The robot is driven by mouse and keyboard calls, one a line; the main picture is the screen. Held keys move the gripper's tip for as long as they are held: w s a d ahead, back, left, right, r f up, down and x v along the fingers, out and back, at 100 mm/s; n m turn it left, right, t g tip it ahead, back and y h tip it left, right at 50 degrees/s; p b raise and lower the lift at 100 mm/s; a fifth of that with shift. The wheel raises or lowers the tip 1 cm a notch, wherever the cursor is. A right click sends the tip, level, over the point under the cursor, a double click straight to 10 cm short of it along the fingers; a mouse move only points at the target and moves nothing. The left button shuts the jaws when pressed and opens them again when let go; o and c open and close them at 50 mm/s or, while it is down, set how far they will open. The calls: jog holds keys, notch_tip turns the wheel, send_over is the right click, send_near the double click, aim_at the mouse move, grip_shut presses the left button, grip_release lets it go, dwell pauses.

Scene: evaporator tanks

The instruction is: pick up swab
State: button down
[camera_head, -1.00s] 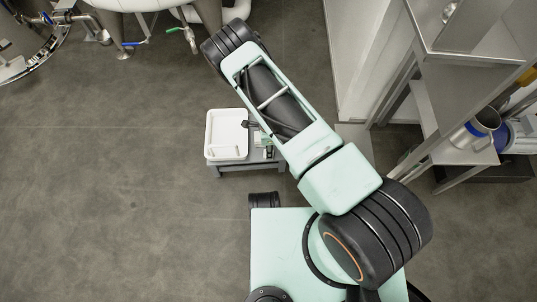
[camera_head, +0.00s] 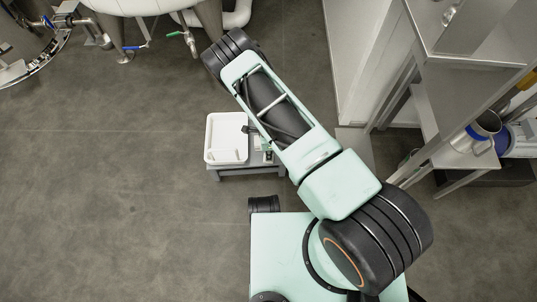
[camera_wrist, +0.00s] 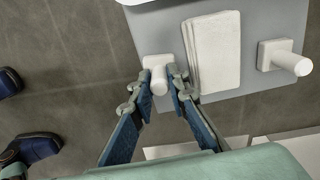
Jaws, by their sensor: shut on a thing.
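In the wrist view, a small white piece with a squarish head and a short round stem, which I take for the swab (camera_wrist: 155,62), is between the fingertips of my gripper (camera_wrist: 158,80). My gripper is shut on it, with one blue-grey finger on each side. It is at the grey top of a small stand (camera_wrist: 260,20), near its edge; I cannot tell whether it is lifted clear. A similar white piece (camera_wrist: 285,57) sits to the right, apart from the fingers. In the head view my arm mostly hides the gripper, and the swab cannot be made out.
A folded white cloth (camera_wrist: 213,50) lies just right of my gripper. In the head view a white tray (camera_head: 226,140) sits on the low grey stand (camera_head: 249,172). A metal shelf rack (camera_head: 430,110) stands at the right, and tank legs (camera_head: 118,40) are at the top. The floor at left is clear.

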notch_tip(320, 180, up, 3)
jog(key=shift+p, duration=0.55)
jog(key=s+a+r+b, duration=0.1)
jog(key=s+a+r, duration=0.3)
jog(key=s+r, duration=0.6)
jog(key=s, duration=0.3)
jog(key=shift+a, duration=0.2)
jog(key=shift+s, duration=0.1)
